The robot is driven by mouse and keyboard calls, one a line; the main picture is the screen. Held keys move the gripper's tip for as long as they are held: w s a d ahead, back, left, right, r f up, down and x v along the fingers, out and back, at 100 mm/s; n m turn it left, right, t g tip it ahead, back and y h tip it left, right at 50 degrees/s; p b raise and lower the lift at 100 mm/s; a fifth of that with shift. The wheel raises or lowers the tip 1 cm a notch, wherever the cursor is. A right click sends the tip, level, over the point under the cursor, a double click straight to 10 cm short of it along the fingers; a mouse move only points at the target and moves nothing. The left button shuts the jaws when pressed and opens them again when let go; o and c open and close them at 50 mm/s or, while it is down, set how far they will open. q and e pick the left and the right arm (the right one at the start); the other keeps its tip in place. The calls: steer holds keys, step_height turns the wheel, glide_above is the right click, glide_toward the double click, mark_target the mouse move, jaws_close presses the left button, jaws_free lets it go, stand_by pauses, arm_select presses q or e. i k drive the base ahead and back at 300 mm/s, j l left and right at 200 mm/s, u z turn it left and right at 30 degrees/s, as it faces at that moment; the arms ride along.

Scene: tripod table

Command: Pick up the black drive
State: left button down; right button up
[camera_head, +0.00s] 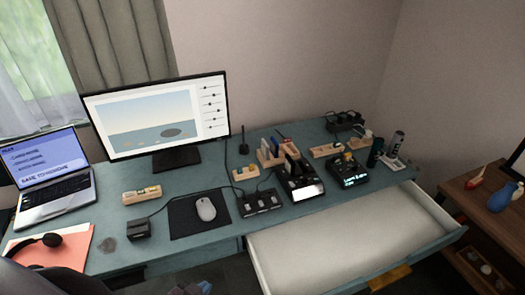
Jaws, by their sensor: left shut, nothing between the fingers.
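Several black devices stand on the teal desk, and at this size I cannot tell for certain which is the black drive. A black slab (292,167) stands upright in a dark dock (303,188) with a bright white front, right of the middle. A small black box (139,229) with a cable sits at the front left, beside the mouse pad. My left gripper (191,289) shows only in part at the bottom edge, below the desk's front, shut and holding nothing. It is apart from all the devices. My right gripper is not in view.
An open drawer (345,240) with a pale, empty inside juts out at the front right. A monitor (160,115), laptop (50,180), mouse (206,209), headset (37,243) and wooden holders (275,152) occupy the desk (215,245). A brown shelf (470,205) stands at right.

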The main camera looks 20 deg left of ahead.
mark_target(290, 164)
steer(key=i+l+u, duration=0.2)
steer(key=i+u, duration=0.3)
steer(key=i+l+u, duration=0.25)
steer(key=u, duration=0.25)
steer(key=i+l+u, duration=0.2)
steer(key=l+u, duration=0.3)
